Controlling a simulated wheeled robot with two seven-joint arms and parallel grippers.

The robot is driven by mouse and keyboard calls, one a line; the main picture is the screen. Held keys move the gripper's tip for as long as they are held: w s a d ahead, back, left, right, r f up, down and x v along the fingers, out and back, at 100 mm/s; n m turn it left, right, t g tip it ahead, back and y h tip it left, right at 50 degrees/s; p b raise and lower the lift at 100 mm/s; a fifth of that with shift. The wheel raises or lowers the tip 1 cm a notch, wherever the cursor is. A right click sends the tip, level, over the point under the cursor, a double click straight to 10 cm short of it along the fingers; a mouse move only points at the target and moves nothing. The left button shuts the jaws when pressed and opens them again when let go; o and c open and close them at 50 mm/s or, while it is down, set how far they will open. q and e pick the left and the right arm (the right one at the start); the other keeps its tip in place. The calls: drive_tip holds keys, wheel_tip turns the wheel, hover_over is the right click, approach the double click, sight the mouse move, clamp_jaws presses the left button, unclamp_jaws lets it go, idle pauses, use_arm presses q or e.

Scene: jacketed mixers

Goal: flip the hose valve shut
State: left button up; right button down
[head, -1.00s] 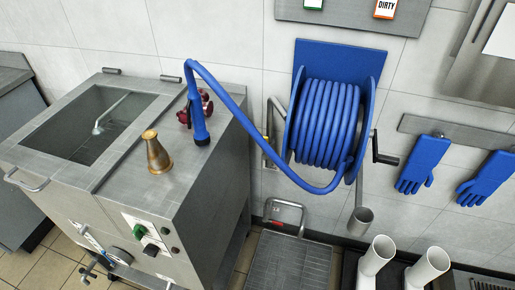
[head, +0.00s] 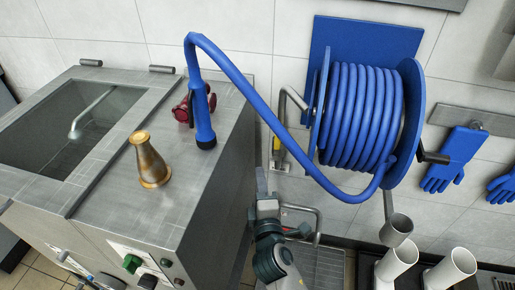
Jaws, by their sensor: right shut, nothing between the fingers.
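The hose valve sits on the bent wall pipe left of the hose reel, and its small yellow lever (head: 277,146) shows beside the pipe. The lever is too small to tell its setting. The blue hose (head: 240,80) runs from the reel (head: 365,115) to a blue nozzle (head: 203,125) standing on the steel mixer top. My right gripper (head: 261,180) is shut and empty, pointing up, just below the lever in the picture, with a visible gap between them. My left gripper is out of view.
The steel mixer (head: 160,215) with an open basin stands at left, its edge close to my right gripper. A brass cone (head: 149,160) and a dark red fitting (head: 182,111) are on its top. Blue gloves (head: 452,160) hang at right. White pipes (head: 450,270) stand below.

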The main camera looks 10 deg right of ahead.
sight(277, 142)
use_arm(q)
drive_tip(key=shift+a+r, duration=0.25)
use_arm(e)
wheel_tip(277, 142, up, 2)
drive_tip(key=shift+w+r, duration=0.1)
drive_tip(key=shift+w, duration=0.05)
